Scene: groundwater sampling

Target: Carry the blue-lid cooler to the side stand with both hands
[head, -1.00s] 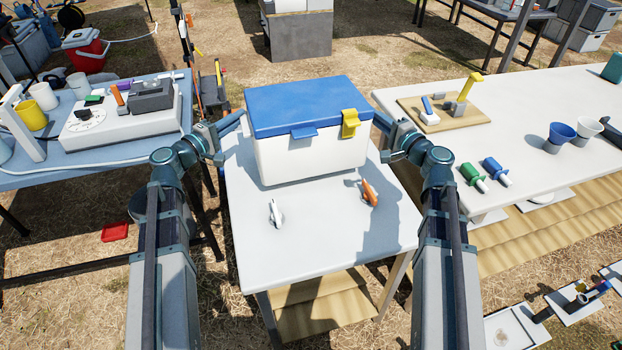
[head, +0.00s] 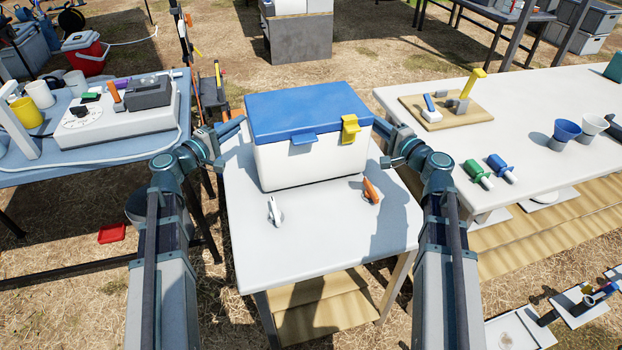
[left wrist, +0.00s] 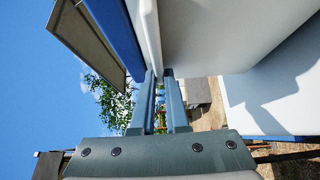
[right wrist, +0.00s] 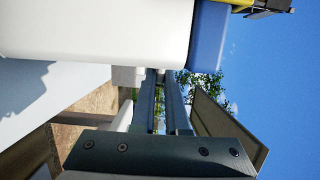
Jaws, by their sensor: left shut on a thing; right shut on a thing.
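The cooler (head: 312,160), white with a blue lid (head: 306,110), is upright over a small white table (head: 325,235) in the middle of the head view. It has a blue latch and a yellow latch on its front. My left gripper (head: 240,124) is shut at its left side, and my right gripper (head: 378,122) is shut at its right side. The cooler's white wall also fills much of the left wrist view (left wrist: 220,35) and the right wrist view (right wrist: 90,30). I cannot tell whether its underside touches the table.
A white clip (head: 275,212) and an orange clip (head: 371,191) lie in front of the cooler. A blue table (head: 60,175) with an instrument stands left. A long white table (head: 530,95) stands right. A grey stand (head: 300,38) bearing pale boxes is behind, across open ground.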

